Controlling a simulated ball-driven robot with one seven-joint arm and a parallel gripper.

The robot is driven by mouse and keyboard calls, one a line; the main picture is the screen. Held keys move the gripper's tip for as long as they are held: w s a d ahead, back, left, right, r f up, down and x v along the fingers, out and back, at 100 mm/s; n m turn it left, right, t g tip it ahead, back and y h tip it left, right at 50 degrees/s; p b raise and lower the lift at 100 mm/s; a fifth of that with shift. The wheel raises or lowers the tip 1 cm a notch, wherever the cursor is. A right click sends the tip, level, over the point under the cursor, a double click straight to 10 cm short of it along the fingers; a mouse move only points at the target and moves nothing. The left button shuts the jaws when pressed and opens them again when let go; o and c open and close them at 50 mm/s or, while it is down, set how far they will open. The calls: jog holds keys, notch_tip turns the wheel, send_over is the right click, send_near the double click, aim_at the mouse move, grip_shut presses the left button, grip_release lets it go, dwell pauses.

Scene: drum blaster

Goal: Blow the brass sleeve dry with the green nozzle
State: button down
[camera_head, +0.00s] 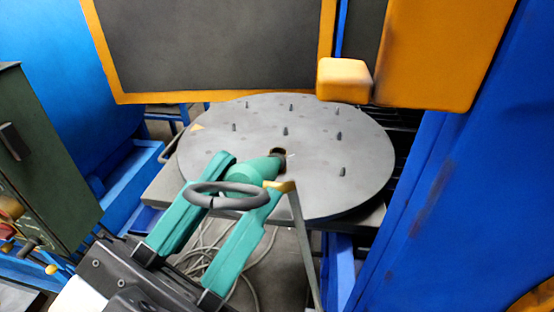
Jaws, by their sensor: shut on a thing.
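My gripper (246,178) reaches in from the lower left with two teal fingers. It is shut on the green nozzle (262,167), a tapered green piece between the fingertips whose narrow end points up and right. A dark grey ring (226,203) lies across the fingers, and a brass-coloured fitting (280,186) with a grey hose (303,245) hangs at the right finger. The brass sleeve (279,151) appears as a small dark-mouthed, brownish piece on the round grey table, right at the nozzle's tip. The tip partly hides it, so I cannot tell whether they touch.
The round grey table (330,190) carries several small dark pegs. A yellow-framed dark panel (210,45) and a yellow box (344,80) stand behind it. A blue wall (450,200) is at right, a green cabinet (40,160) at left. Loose cables lie below.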

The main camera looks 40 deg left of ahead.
jog(key=shift+r+p, duration=1.15)
jog(key=shift+r, duration=1.85)
